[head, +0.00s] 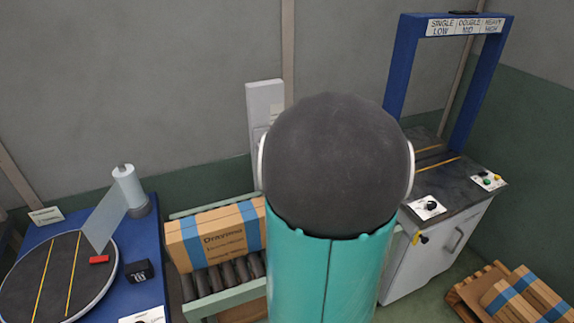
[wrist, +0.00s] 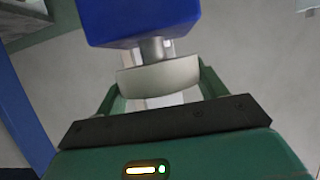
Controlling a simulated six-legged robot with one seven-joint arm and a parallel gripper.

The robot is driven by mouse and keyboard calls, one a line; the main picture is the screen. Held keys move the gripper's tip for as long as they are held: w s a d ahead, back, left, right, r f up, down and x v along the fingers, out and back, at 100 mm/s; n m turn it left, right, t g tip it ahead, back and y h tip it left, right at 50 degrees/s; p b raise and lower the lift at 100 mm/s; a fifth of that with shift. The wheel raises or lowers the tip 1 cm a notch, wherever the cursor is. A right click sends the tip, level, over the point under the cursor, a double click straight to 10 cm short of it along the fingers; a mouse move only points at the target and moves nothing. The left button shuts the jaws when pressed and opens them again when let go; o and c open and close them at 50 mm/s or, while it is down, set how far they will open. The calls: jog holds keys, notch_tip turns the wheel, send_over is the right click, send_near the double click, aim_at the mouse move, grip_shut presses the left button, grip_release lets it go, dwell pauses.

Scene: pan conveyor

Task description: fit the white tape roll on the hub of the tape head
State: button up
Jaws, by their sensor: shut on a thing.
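In the wrist view my gripper (wrist: 157,84) has its two green fingers around the white tape roll (wrist: 158,77), shut on it. The roll shows as a pale, curved band seen edge-on. A short grey shaft (wrist: 154,48) shows just beyond it, below a blue block (wrist: 138,20) that looks like part of the tape head. The roll and shaft overlap in this view; I cannot tell whether the roll is seated on a hub. In the head view my arm hides the gripper and the roll.
A labelled carton (head: 213,236) sits on the roller conveyor (head: 240,295). At left are a blue stretch-wrap station with a turntable (head: 52,275) and film roll (head: 128,185). At right stands a blue arch (head: 402,65) over a dark-topped cabinet (head: 425,275). A pallet with cartons (head: 530,295) is lower right.

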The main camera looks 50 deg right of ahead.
jog(key=shift+f, duration=1.05)
jog(key=o, duration=1.1)
